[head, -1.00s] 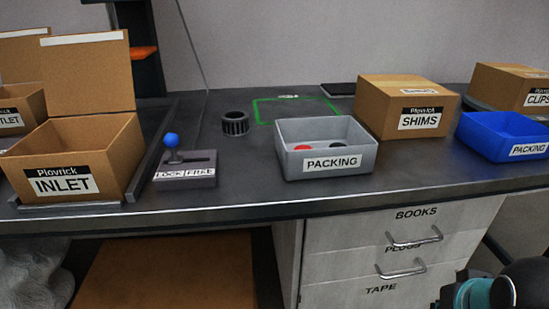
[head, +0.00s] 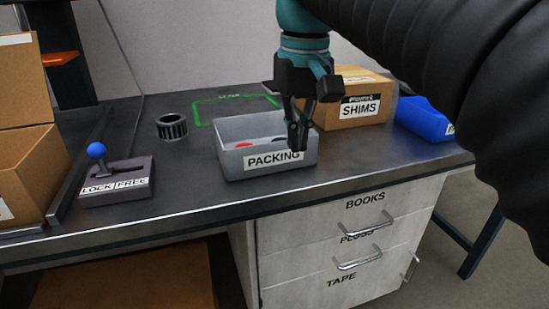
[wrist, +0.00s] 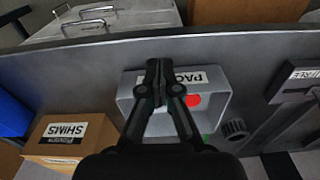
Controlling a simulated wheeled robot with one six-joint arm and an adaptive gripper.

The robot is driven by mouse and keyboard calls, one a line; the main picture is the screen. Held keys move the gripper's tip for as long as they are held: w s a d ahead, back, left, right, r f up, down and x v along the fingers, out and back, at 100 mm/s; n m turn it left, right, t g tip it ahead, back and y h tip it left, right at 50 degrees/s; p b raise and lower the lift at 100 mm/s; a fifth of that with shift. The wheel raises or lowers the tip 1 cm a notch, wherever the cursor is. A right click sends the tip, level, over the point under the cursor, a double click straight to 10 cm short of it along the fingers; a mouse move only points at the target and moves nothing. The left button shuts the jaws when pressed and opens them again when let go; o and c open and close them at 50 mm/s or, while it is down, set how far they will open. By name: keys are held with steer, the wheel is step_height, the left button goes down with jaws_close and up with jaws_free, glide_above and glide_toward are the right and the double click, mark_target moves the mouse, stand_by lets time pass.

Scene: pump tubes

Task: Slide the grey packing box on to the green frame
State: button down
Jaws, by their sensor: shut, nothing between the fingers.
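The grey packing box (head: 236,168) stands upright on the bench, in front of the green frame (head: 197,112) marked on the bench top. The frame's front edge is partly hidden behind the box. A red item and a dark item lie in the box. My gripper (head: 298,138) is shut and empty, pointing down at the box's front right part and covering the end of its label. In the wrist view the shut fingertips (wrist: 153,72) overlap the labelled wall of the box (wrist: 222,82). I cannot tell whether they touch it.
The shims box (head: 372,110) stands close on the right, with a blue bin (head: 425,120) beyond it. A dark ribbed ring (head: 172,127) and a blue-knobbed lever block (head: 118,180) stand to the left. The space inside the green frame looks clear.

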mark_target(276, 178)
steer(key=shift+g, duration=0.4)
steer(key=f+b, duration=0.1)
steer(key=f, duration=0.1)
steer(key=a+f, duration=0.1)
steer(key=f, duration=0.2)
steer(key=w+a+f+b, duration=0.1)
steer(key=f, duration=0.1)
steer(key=shift+f+b, duration=0.2)
steer(key=shift+b, duration=0.15)
steer(key=shift+w+a+f, duration=0.1)
steer(key=shift+w+f, duration=0.15)
steer(key=shift+w, duration=0.05)
steer(key=shift+w+a, duration=0.25)
steer(key=shift+w, duration=0.6)
steer(key=shift+w+a, duration=0.2)
steer(key=shift+w, duration=0.65)
